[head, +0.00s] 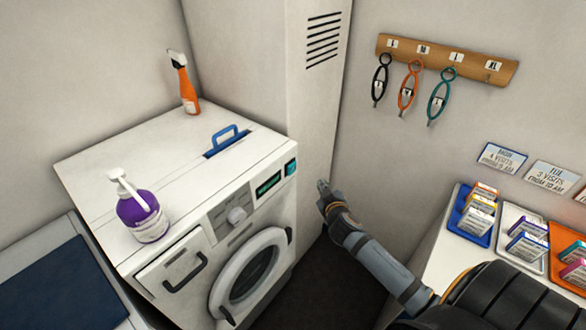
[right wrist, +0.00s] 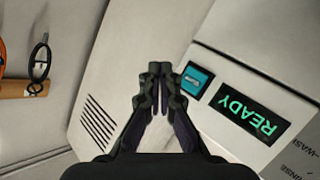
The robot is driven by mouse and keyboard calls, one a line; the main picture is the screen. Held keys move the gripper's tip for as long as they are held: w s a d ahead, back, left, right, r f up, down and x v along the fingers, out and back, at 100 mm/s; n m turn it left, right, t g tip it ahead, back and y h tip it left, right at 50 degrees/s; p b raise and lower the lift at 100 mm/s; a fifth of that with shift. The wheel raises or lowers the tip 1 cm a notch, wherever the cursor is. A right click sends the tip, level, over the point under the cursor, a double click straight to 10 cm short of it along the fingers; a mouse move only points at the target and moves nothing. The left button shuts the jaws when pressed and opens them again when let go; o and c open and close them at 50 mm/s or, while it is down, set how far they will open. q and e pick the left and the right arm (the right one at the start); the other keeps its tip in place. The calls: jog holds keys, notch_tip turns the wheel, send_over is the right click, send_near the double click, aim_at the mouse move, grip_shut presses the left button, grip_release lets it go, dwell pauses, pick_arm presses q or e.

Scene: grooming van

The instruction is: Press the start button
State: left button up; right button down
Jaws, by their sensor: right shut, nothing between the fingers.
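The start button is the small teal square (head: 291,168) at the right end of the washing machine's (head: 190,230) front panel. It also shows in the right wrist view (right wrist: 197,82), just right of my fingertips. Beside it a dark display (head: 268,184) reads READY in green in the wrist view (right wrist: 246,115). My right gripper (head: 322,186) is shut and empty, a little right of the button in the head view, apart from it there. In the wrist view the closed fingertips (right wrist: 160,70) overlap the pale wall left of the panel. My left gripper is not in view.
A purple pump bottle (head: 143,212) and an orange spray bottle (head: 184,84) stand on the machine. A tall vented cabinet (head: 308,100) rises behind it. A wooden rack (head: 447,60) holds rings on the wall. Trays of small boxes sit on a counter (head: 440,262) at right.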

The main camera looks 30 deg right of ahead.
jog(key=shift+w, duration=0.1)
jog(key=b, duration=0.2)
send_near(295, 168)
jog(key=w+d+f, duration=0.2)
jog(key=w+d, duration=0.1)
jog(key=d, duration=0.1)
jog(key=shift+w+a+f, duration=0.1)
jog(key=shift+w+a, duration=0.3)
jog(key=shift+w, duration=0.25)
jog(key=shift+w, duration=0.15)
dwell(0.7)
jog(key=shift+w+a, duration=0.2)
jog(key=shift+w, duration=0.05)
jog(key=shift+w+a, duration=0.15)
jog(key=shift+w, duration=0.35)
dwell(0.7)
jog(key=shift+s, duration=0.1)
jog(key=shift+s+d, duration=0.35)
jog(key=shift+s, duration=0.45)
